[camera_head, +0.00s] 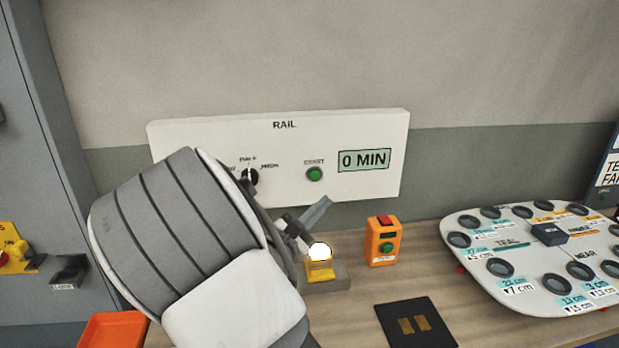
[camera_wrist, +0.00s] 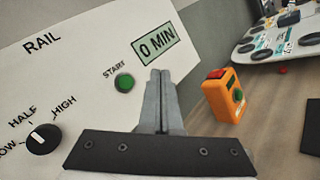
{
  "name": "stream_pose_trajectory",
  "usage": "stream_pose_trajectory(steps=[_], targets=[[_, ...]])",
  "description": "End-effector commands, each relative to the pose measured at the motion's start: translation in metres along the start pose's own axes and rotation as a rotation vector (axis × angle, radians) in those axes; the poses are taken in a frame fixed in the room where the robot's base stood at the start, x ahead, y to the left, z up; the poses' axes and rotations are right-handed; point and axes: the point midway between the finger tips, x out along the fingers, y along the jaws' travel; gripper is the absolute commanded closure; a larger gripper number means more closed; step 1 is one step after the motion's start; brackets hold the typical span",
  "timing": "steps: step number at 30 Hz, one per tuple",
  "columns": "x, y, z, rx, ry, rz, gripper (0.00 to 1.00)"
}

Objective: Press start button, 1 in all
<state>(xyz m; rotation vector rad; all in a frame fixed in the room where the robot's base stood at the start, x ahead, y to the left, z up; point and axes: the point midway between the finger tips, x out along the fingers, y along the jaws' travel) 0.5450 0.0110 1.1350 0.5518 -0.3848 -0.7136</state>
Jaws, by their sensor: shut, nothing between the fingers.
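The green start button (camera_head: 315,174) sits on the white RAIL panel (camera_head: 385,130), under a START label and left of a display (camera_head: 364,160) reading 0 MIN. It also shows in the wrist view (camera_wrist: 125,83), just left of my fingertips. My gripper (camera_wrist: 160,75) is shut and empty, its two fingers together. In the head view my gripper (camera_head: 325,203) is below and slightly right of the button, partly hidden by my arm. In the wrist view a gap shows between the fingertips and the button; the depth is hard to tell.
A black knob (camera_wrist: 43,139) with LOW, HALF and HIGH marks is on the panel. An orange box (camera_head: 384,240) with red and green buttons stands on the bench. A white board with round holes (camera_head: 545,250) is at right.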

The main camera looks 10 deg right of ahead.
Motion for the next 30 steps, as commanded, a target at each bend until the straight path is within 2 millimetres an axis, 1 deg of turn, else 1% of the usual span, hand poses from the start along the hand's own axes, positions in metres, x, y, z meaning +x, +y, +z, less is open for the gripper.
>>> stream_pose_trajectory(steps=[9,14,24,30], targets=[[0.000,0.000,0.000,0.000,0.000,0.000,1.00],[0.006,0.004,-0.004,-0.001,-0.002,0.000,1.00],[0.038,0.027,-0.028,-0.001,-0.001,0.000,1.00],[0.054,0.038,-0.039,-0.001,-0.001,-0.001,1.00]])
